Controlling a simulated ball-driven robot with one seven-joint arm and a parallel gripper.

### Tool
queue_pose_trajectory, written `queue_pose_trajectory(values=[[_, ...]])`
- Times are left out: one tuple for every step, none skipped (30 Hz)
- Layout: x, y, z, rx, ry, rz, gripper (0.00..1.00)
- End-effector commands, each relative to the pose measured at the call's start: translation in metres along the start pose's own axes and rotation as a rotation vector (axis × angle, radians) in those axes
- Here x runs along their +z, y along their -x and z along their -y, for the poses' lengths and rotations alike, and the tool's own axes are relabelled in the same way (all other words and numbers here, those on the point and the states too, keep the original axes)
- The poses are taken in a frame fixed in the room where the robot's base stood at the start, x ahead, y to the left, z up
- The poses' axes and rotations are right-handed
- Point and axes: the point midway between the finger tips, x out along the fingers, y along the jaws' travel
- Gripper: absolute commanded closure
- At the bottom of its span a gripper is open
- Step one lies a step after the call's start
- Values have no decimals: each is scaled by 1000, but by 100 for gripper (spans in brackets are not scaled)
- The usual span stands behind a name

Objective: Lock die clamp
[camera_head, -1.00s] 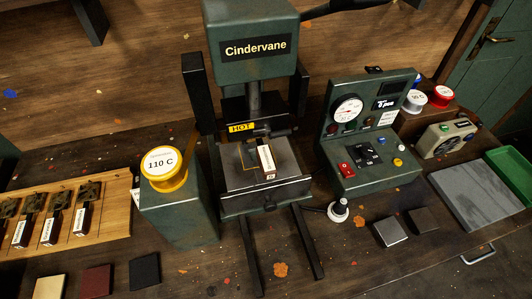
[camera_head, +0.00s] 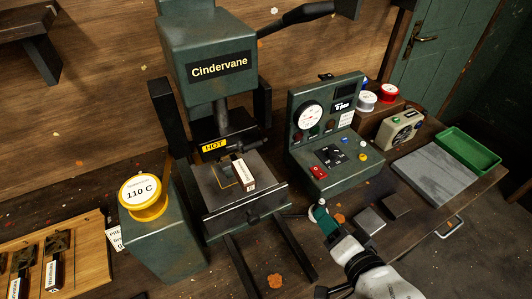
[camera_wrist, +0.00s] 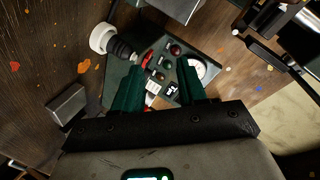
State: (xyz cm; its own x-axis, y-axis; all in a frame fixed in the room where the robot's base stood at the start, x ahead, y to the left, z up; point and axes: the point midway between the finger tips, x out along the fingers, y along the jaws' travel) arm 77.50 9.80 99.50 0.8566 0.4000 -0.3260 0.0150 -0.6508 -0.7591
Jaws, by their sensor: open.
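The green Cindervane press (camera_head: 205,95) stands left of centre in the head view. A die block with a white label (camera_head: 240,175) sits on the press bed (camera_head: 215,202) below the ram. A dark handle (camera_head: 248,147) lies across the back of the bed beside the yellow HOT label, and a small dark knob (camera_head: 252,219) is on the bed's front. I cannot tell which of these is the die clamp. My gripper (camera_head: 318,212) is right of the press, in front of the control box. In the wrist view my gripper (camera_wrist: 160,82) has its green fingers apart, with nothing held.
The control box (camera_head: 335,160) with gauge and switches stands right of the press. A black-and-white hand tool (camera_wrist: 112,42) is near my fingers. A yellow-topped 110 C post (camera_head: 145,195) stands left of the press. Metal blocks (camera_head: 371,220) lie right of my gripper.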

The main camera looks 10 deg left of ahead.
Motion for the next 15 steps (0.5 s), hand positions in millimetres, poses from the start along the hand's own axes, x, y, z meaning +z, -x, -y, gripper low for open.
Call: queue_pose_trajectory(values=[[6, -10, 24, -94, -85, -13, 59], [8, -14, 37, -149, -143, -22, 59], [10, -18, 54, -221, -220, -30, 59], [12, -20, 65, -270, -273, -33, 59], [13, -21, 76, -317, -326, -34, 59], [15, -21, 88, -373, -390, -33, 59], [16, -22, 96, -409, -433, -30, 59], [17, -22, 102, -442, -471, -28, 59], [18, -21, 110, -480, -514, -24, 59], [18, -21, 115, -503, -542, -21, 59], [18, -20, 118, -521, -565, -18, 59], [18, -20, 122, -540, -587, -16, 59], [18, -20, 124, -549, -599, -15, 59], [18, -20, 126, -557, -607, -14, 59], [18, -22, 128, -561, -613, -13, 59]])
